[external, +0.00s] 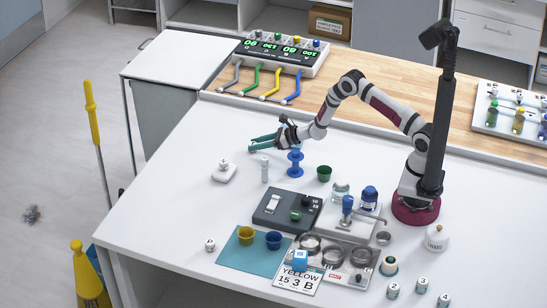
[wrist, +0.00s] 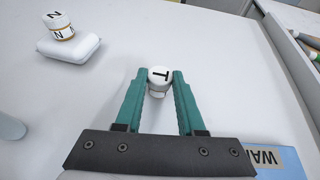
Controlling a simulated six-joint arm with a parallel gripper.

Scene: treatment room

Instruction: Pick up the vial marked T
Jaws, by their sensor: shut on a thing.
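The vial marked T (wrist: 159,77) shows in the wrist view as a white cap with a black T, right between the two green fingertips. My gripper (wrist: 160,85) is shut on it, with a finger at each side. In the external view my gripper (external: 262,142) is over the far left part of the white table, left of the blue spool-shaped stand. The vial is too small to make out there. The lower part of the vial is mostly hidden under its cap in the wrist view.
A vial marked N (wrist: 58,25) stands on a white pad (wrist: 70,48), also seen in the external view (external: 224,176). A pale cylinder (external: 265,168) and the blue stand (external: 295,163) are close to my gripper. A dispenser with coloured hoses (external: 283,54) stands behind.

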